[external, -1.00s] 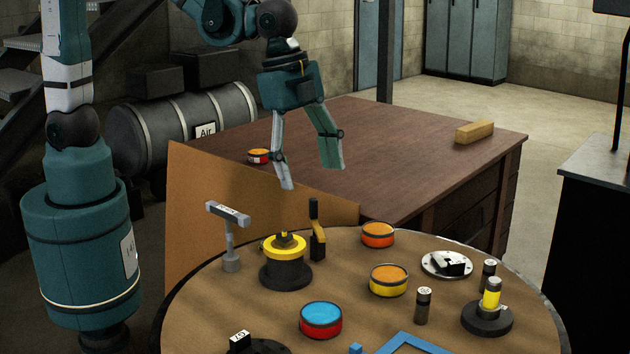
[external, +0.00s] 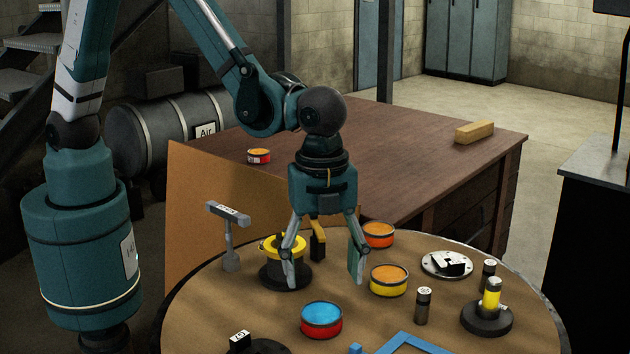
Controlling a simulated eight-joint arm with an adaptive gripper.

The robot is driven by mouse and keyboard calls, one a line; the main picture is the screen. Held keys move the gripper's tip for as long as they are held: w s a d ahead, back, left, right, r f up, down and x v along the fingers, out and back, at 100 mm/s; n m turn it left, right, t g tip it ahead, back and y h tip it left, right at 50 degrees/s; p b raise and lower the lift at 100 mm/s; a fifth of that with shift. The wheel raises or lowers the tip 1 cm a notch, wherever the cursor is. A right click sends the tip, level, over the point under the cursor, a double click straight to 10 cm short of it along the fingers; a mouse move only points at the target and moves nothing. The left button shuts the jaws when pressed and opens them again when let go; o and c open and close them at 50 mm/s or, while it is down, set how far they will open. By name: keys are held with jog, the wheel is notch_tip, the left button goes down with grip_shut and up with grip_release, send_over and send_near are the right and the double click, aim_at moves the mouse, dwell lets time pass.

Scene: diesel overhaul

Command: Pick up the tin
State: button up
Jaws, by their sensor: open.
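Several short round tins are in the external view, and I cannot tell which one the task means. A red tin with a blue top (external: 321,320) stands near the front of the round table. A yellow tin with an orange top (external: 389,281) stands to its right and farther back. A red tin with an orange top (external: 378,237) is behind that, partly hidden by my gripper. A small red tin (external: 258,156) sits on the wooden bench. My gripper (external: 323,283) is open and empty, pointing down over the round table, in the picture above the blue-topped tin.
The round table (external: 215,325) also carries a yellow and black fixture (external: 281,272), a grey T-shaped stand (external: 230,240), small dark cylinders, a round metal plate (external: 446,264) and a blue frame (external: 415,343). The wooden bench (external: 400,140) behind has a wooden block (external: 474,132) and free room.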

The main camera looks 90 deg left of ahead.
aim_at(321, 307)
jog(key=shift+s+d+f, duration=0.1)
jog(key=shift+d+f, duration=0.6)
jog(key=shift+f, duration=0.1)
jog(key=shift+f+b, duration=0.3)
jog(key=shift+f, duration=0.95)
jog(key=shift+s+a+f+b, duration=0.1)
jog(key=shift+f+b, duration=0.35)
jog(key=shift+f, duration=0.85)
jog(key=shift+a+f+b, duration=0.1)
jog(key=shift+f+b, duration=0.35)
jog(key=shift+f, duration=0.85)
jog(key=c, duration=1.2)
jog(key=shift+o, duration=0.2)
